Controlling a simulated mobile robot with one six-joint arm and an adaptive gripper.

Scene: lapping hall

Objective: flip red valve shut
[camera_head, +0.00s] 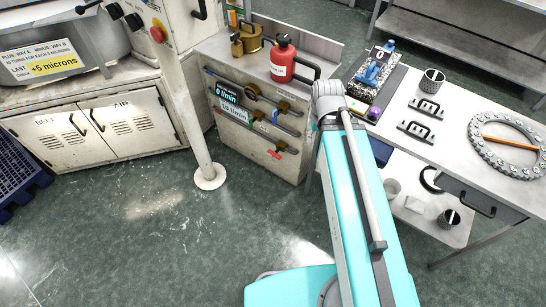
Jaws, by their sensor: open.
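A small red handle (275,154) shows low on the front of the pale cabinet (235,135), beside a small white patch. It looks roughly level and slightly tilted, but its exact setting is too small to tell. Above it, pipes with brass-coloured fittings (283,107) cross the cabinet front. Two displays there read 0 l/min (228,94) and 15 l/min (234,115). My arm rises from the lower right to a grey joint right of the cabinet, apart from the red handle in the picture. My gripper cannot be made out.
A red can (283,60) and a brass-coloured can (245,40) stand on the cabinet. A white post (205,150) stands in front to the left. The workbench (455,125) at right holds handled blocks and a ring. Open green floor (150,230) lies in front.

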